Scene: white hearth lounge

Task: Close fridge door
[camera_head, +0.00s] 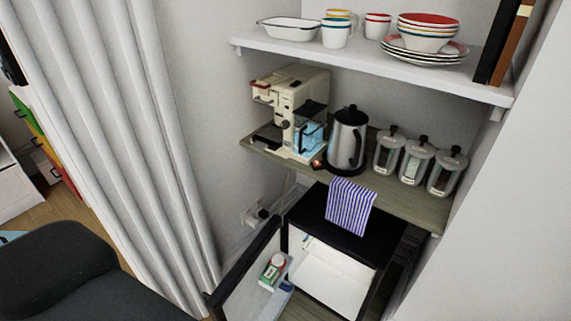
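A small black fridge (368,243) stands on the floor under the shelves in an alcove. Its door (245,268) is open and swung out to the left, with its inner side showing. The door's inner shelves hold a few small items (273,268). The white interior (330,279) of the fridge is visible. A blue and white striped cloth (350,205) lies on the fridge top and hangs over its front edge. Neither of my grippers is in view.
A wooden shelf (400,196) above the fridge holds a coffee machine (290,100), a kettle (347,140) and jars (415,160). A white upper shelf (370,66) holds dishes. A white curtain (110,120) hangs at left. A dark seat (60,275) fills the lower left.

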